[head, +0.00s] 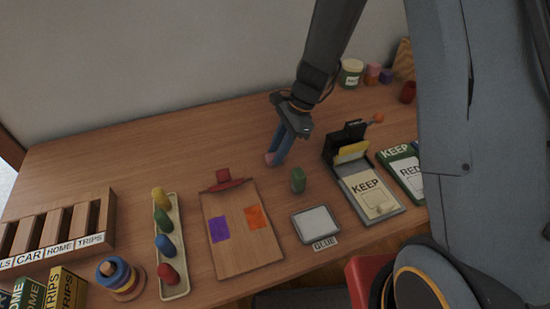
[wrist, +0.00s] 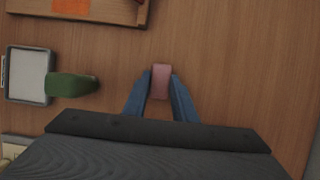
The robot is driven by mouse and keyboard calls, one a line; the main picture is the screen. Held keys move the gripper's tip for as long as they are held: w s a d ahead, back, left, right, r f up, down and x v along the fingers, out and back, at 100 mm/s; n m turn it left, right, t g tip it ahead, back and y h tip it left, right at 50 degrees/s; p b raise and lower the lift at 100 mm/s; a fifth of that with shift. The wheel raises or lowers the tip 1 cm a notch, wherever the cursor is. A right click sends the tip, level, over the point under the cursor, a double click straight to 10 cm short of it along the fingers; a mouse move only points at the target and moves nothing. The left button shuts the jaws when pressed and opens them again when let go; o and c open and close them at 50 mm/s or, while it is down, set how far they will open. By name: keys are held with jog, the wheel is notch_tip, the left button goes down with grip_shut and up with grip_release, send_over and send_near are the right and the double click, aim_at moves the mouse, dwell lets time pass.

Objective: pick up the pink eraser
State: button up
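The pink eraser (wrist: 161,82) is a small pink block between the tips of my gripper's two blue fingers in the wrist view. The fingers sit close against its two sides, with no clear gap, so my gripper (wrist: 161,88) looks shut on it. In the head view my gripper (head: 274,160) reaches down to the wooden table, and a bit of the pink eraser (head: 268,158) shows at the fingertips. I cannot tell whether the eraser rests on the table or is slightly raised.
A grey-white pad (head: 316,223), a clipboard (head: 243,255) and a black holder (head: 338,150) are around. The table behind and left of my gripper is clear.

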jog(key=c, duration=0.3)
jog(key=shift+r, duration=0.1)
notch_tip(320, 180, up, 10)
jog(key=shift+f+b, duration=0.1)
jog(key=shift+b, duration=0.3)
